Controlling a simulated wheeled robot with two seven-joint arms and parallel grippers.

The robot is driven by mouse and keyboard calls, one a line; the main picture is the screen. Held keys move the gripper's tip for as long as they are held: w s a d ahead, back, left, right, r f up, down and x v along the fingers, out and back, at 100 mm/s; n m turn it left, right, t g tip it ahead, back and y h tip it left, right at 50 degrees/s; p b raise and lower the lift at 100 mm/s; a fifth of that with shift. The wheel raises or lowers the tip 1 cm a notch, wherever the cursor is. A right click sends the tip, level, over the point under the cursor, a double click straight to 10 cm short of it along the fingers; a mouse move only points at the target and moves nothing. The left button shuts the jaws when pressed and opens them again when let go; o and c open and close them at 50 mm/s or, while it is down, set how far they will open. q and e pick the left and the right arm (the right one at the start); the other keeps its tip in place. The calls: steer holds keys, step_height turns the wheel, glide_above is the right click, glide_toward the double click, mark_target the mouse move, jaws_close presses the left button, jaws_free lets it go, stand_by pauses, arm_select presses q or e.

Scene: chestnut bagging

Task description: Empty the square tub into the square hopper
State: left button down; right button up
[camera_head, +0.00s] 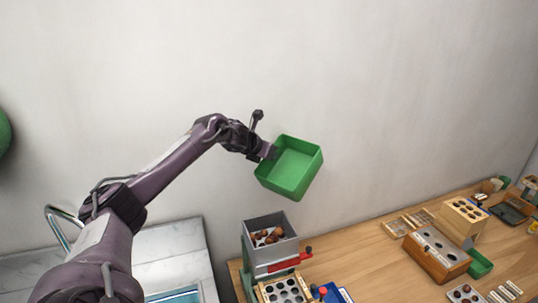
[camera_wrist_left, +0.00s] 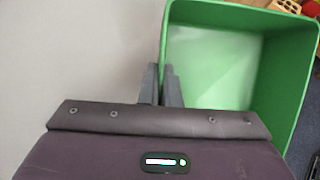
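The green square tub (camera_head: 290,168) is held up in the air against the wall, above and slightly right of the hopper. It is tilted with its open top toward the head camera, and the inside that shows looks empty. My left gripper (camera_head: 268,152) is shut on the tub's left wall. In the left wrist view the fingers (camera_wrist_left: 162,84) pinch the wall of the tub (camera_wrist_left: 215,60). The grey square hopper (camera_head: 259,254) stands below, with several brown chestnuts (camera_head: 268,237) inside. My right gripper is not in view.
Wooden boxes (camera_head: 436,254) and a small green bin (camera_head: 480,263) stand on the wooden table (camera_head: 353,262) at right. The air around the tub is clear.

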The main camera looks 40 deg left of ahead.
arm_select(q)
steer(key=shift+w+r, duration=0.15)
steer(key=shift+r, duration=0.05)
steer(key=shift+r+g, duration=0.1)
steer(key=shift+g, duration=0.4)
steer(key=shift+r, duration=0.1)
steer(key=s+d+r, duration=0.3)
steer(key=s+r, duration=0.1)
steer(key=r, duration=0.3)
steer(key=shift+s+d, duration=0.3)
steer(key=shift+d, duration=0.1)
steer(key=shift+f, duration=0.15)
